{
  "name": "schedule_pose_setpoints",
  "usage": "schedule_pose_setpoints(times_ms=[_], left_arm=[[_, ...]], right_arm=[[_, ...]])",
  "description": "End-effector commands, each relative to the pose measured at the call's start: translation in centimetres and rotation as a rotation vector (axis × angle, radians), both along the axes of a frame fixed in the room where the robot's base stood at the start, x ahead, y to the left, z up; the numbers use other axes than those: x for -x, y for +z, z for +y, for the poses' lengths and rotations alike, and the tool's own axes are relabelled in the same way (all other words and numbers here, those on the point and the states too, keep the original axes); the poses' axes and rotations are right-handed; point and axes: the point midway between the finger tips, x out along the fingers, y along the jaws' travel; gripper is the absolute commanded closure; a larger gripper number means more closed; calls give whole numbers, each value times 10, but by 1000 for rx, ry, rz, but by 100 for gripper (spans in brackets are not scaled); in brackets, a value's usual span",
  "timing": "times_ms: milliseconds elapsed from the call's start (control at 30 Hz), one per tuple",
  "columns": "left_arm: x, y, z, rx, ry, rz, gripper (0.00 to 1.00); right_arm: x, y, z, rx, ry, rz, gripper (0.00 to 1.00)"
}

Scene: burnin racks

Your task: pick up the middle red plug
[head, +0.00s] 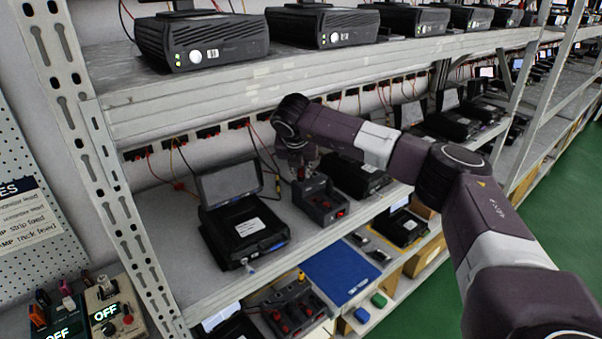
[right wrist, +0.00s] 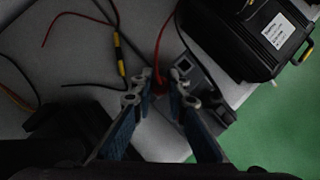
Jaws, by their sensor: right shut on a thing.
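My right gripper (head: 299,170) reaches down over a dark grey socket box (head: 318,203) on the middle shelf. The box also shows in the right wrist view (right wrist: 205,82), partly hidden by the fingers. In the right wrist view my right gripper (right wrist: 158,90) is shut on a red plug (right wrist: 159,82) with a red lead (right wrist: 160,48) running up from it. The fingers hide most of the plug, and I cannot tell whether it is still seated in the box. Other red parts (head: 326,205) show on the front of the box. My left gripper is not in view.
A black unit with a raised screen (head: 245,228) stands left of the box, another black unit (head: 357,175) to its right. Loose black and red leads (right wrist: 100,50) lie nearby. The upper shelf edge (head: 200,95) hangs above; a blue mat (head: 340,270) lies below.

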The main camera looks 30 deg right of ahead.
Motion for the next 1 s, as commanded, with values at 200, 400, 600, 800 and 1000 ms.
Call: schedule_pose_setpoints(times_ms=[200,400,600,800,1000], left_arm=[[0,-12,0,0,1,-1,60],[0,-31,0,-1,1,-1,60],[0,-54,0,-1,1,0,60],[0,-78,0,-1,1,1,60],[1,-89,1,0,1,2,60]], right_arm=[[-1,9,0,-1,0,-5,100],[3,10,3,44,3,-48,100],[7,7,7,118,5,-137,100],[13,6,12,200,3,-236,100],[22,56,20,194,-1,-238,100]])
